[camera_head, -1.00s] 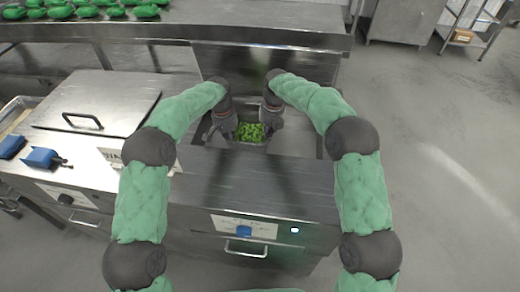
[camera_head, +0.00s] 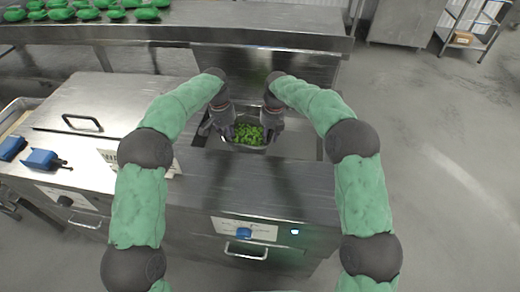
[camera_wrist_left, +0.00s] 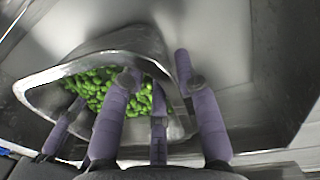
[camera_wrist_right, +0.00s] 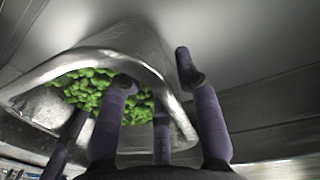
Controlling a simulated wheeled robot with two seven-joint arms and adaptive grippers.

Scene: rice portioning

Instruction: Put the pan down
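A metal pan (camera_head: 244,148) holding green pieces (camera_head: 249,134) is between my two grippers, over the sunken opening in the steel counter. My left gripper (camera_head: 221,128) is at its left side and my right gripper (camera_head: 270,127) at its right side. In the left wrist view, purple fingers straddle the pan's rim (camera_wrist_left: 58,72), some over the green pieces and one outside. The right wrist view shows the same hold on the pan (camera_wrist_right: 130,40). Both grippers look shut on the pan. Its underside is hidden, so I cannot tell whether it touches a surface.
A flat steel counter front (camera_head: 250,190) lies nearer me. A lid with a black handle (camera_head: 82,122) and blue-handled tools (camera_head: 42,158) are at the left. A rear shelf (camera_head: 220,28) holds several green-wrapped items. Open floor lies at the right.

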